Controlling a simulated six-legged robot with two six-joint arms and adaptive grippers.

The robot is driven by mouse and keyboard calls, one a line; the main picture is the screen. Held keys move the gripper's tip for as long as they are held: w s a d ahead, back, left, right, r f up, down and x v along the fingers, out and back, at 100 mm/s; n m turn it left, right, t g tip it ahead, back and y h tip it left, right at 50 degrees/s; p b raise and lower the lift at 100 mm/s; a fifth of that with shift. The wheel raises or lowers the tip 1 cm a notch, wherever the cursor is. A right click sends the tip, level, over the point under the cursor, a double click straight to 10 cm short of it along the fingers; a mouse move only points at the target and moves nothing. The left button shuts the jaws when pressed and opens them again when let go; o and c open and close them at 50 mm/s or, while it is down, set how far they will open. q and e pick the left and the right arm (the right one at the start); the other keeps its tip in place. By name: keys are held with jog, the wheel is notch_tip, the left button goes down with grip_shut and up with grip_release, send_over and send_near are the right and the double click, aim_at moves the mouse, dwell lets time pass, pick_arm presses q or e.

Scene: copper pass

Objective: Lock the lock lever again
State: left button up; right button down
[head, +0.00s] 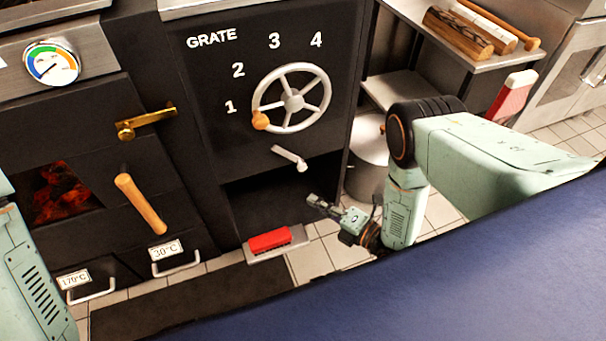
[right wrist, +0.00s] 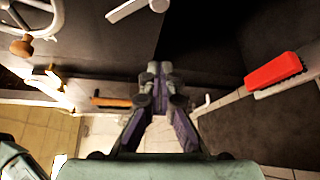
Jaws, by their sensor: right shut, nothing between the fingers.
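A short pale metal lever (head: 290,158) sits on the dark front panel, below the grate handwheel (head: 293,97). It slopes down to the right. It also shows at the top of the right wrist view (right wrist: 132,9). The wheel's wooden knob (head: 260,120) is by the number 1. My right gripper (head: 318,203) is shut and empty, below and to the right of the lever and apart from it. Its closed fingers show in the right wrist view (right wrist: 160,75). My left gripper is out of view; only part of my left arm shows at the left edge.
A red brush (head: 270,241) lies on a ledge below the panel's dark opening. To the left is an oven door with a brass latch (head: 146,122) and wooden handle (head: 140,203). A metal pot (head: 368,160) stands behind my right arm.

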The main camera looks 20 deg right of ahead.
aim_at(290, 159)
jog(key=shift+s+a, duration=0.1)
dwell(0.3)
jog(key=b+x, duration=0.5)
jog(key=x, duration=0.5)
jog(key=shift+w+d+r, duration=0.15)
jog(key=shift+d, duration=0.5)
jog(key=shift+w+d+r, duration=0.15)
jog(key=shift+d, duration=0.45)
jog(key=shift+w+d+r, duration=0.15)
jog(key=shift+w+d, duration=0.05)
jog(key=shift+d, duration=0.45)
